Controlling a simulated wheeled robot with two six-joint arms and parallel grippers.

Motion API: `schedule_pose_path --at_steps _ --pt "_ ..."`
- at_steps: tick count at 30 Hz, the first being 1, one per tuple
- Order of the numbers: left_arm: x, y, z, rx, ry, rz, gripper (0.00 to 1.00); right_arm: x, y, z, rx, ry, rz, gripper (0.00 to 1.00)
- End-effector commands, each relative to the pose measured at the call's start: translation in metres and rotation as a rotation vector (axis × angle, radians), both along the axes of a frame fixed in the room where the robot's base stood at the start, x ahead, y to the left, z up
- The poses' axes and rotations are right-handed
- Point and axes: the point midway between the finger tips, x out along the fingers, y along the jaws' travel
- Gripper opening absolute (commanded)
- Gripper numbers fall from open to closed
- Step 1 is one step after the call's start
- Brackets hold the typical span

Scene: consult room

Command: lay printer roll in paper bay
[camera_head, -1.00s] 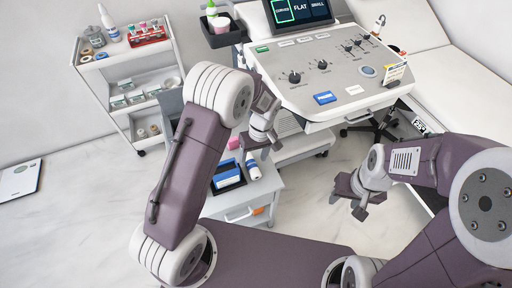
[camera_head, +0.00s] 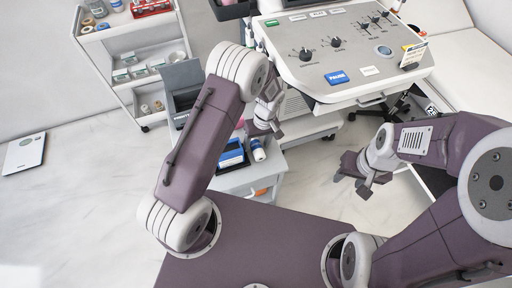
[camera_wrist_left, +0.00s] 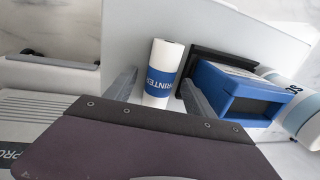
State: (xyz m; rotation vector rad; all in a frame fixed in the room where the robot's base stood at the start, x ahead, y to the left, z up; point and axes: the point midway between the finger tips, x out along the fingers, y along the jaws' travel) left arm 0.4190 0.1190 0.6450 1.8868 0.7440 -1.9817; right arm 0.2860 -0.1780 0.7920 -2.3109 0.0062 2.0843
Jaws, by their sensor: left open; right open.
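The printer roll (camera_wrist_left: 161,80), white with a blue band, stands upright in the left wrist view. My left gripper (camera_wrist_left: 158,92) is open, with one finger on each side of the roll; I cannot tell whether they touch it. My right gripper (camera_head: 352,180) is open and empty over the floor at right. A grey box with a raised lid (camera_head: 181,76) stands on the cart; I cannot tell whether it holds the paper bay.
A blue box (camera_wrist_left: 238,92) and a white bottle with a blue band (camera_wrist_left: 297,104) stand right of the roll. The cart (camera_head: 240,181) is close to the control console (camera_head: 350,55). A supply trolley (camera_head: 125,40) is at back left. The floor at left is mostly clear.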

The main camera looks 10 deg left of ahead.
Motion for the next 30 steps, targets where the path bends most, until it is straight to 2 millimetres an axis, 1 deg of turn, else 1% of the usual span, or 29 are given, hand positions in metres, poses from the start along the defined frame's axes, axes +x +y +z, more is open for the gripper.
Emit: schedule_pose_path --at_steps 2,8,9,11,12,15,21,24,26,29,30 --pt "-0.001 0.001 -0.005 0.0 0.0 0.0 0.63 0.0 0.0 -0.001 0.0 0.0 0.0 0.46" --pt "0.0 0.001 -0.005 0.0 -0.002 0.001 0.63 0.0 0.0 -0.001 0.0 0.0 0.0 0.46" --pt "0.0 0.001 -0.005 -0.001 -0.001 0.001 0.52 0.0 0.0 -0.001 0.0 0.0 0.0 0.46" --pt "0.0 0.001 -0.005 -0.001 -0.001 0.001 0.35 0.0 0.0 -0.001 0.0 0.0 0.0 0.46" --pt "0.0 0.001 -0.005 -0.001 -0.001 0.001 0.24 0.0 0.0 -0.001 0.0 0.0 0.0 0.46" --pt "0.0 0.001 -0.005 -0.001 -0.001 0.001 0.0 0.0 0.0 -0.001 0.0 0.0 0.0 0.46" --pt "0.0 0.001 -0.004 0.0 -0.001 0.0 0.0 0.0 0.0 -0.001 0.0 0.0 0.0 0.46" --pt "0.0 0.001 -0.001 0.0 -0.002 0.001 0.0 0.0 0.0 0.001 0.0 0.0 0.0 0.46" --pt "0.0 0.001 0.004 0.0 -0.002 0.001 0.0 0.0 0.0 0.002 0.0 0.0 0.0 0.46" --pt "0.0 0.0 0.02 -0.001 -0.003 0.001 0.0 0.0 0.0 0.007 0.0 0.0 0.0 0.46" --pt "0.0 0.0 0.028 -0.002 -0.004 0.001 0.0 0.0 0.0 0.009 0.0 0.0 0.0 0.46"
